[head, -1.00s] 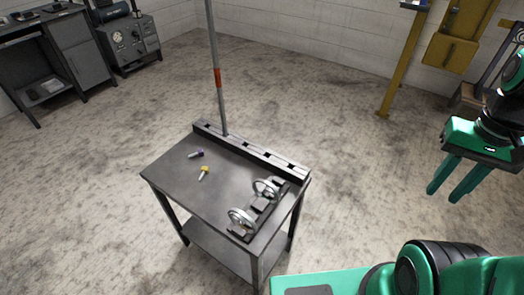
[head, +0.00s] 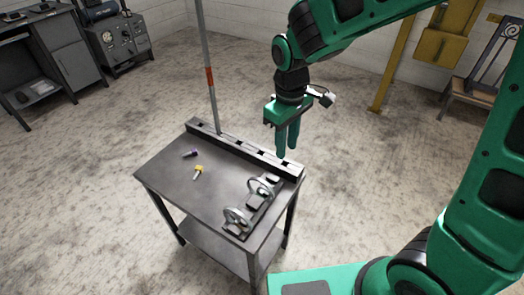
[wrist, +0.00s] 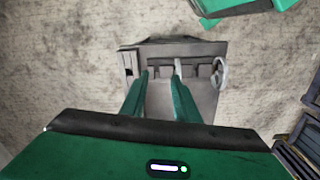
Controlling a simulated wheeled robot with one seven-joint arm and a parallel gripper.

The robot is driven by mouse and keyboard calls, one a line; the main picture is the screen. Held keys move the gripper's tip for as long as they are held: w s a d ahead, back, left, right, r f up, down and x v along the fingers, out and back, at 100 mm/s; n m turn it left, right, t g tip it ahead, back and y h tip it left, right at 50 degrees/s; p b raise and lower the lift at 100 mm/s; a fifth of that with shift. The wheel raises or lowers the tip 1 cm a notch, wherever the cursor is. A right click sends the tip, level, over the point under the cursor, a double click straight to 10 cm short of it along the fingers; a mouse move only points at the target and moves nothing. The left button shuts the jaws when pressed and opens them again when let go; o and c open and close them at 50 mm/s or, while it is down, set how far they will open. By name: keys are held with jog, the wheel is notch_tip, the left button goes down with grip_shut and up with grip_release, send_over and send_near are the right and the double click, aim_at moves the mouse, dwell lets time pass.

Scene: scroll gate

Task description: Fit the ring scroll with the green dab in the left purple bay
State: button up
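Two grey ring scrolls stand on a dark rack (head: 251,212) on the right part of the table. The nearer ring scroll (head: 236,219) is at the front and the farther ring scroll (head: 261,188) is behind it. No green dab can be made out on either. One ring also shows in the wrist view (wrist: 221,73). A long rail with dark notches (head: 240,146) runs along the table's back edge; no purple bay can be told there. My gripper (head: 287,154) points down above the rail's right end, empty, its fingers (wrist: 161,72) apart.
A small purple-ended piece (head: 191,153) and a yellow-ended piece (head: 198,172) lie on the table (head: 165,178). A tall grey pole (head: 207,75) with a red band rises by the rail. The table's left and middle are mostly clear.

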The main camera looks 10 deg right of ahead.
jog(key=n, duration=0.2)
send_over(261, 180)
notch_tip(261, 180, down, 3)
jog(key=shift+f, duration=5.55)
jog(key=shift+c, duration=0.3)
grip_shut()
jog(key=shift+w+a+r, duration=0.1)
jog(key=shift+r, duration=1.45)
notch_tip(261, 180, up, 9)
